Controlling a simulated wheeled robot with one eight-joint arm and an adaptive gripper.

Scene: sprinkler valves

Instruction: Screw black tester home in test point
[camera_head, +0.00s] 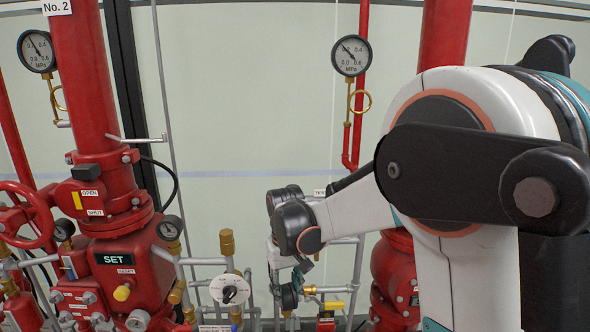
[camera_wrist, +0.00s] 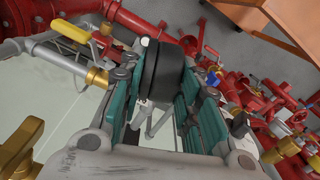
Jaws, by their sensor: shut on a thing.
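The black tester (camera_wrist: 162,68) is a thick dark disc between the teal pads of my gripper (camera_wrist: 158,85) in the wrist view. My gripper is shut on it. In the head view the gripper (camera_head: 288,290) shows low, left of my arm, with the dark tester (camera_head: 289,299) at its tips. A brass fitting (camera_wrist: 97,77) on a grey pipe lies just left of the gripper in the wrist view; it also shows right beside the tester in the head view (camera_head: 310,290). It may be the test point. Whether the tester touches it is hidden by the finger.
A yellow lever (camera_wrist: 70,27) stands beside the grey pipe (camera_wrist: 55,62). Red valve bodies (camera_head: 125,272) and pipes with several gauges fill the left. Another red riser (camera_head: 395,275) is close behind my arm. An orange surface (camera_wrist: 275,30) is at the wrist view's top right.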

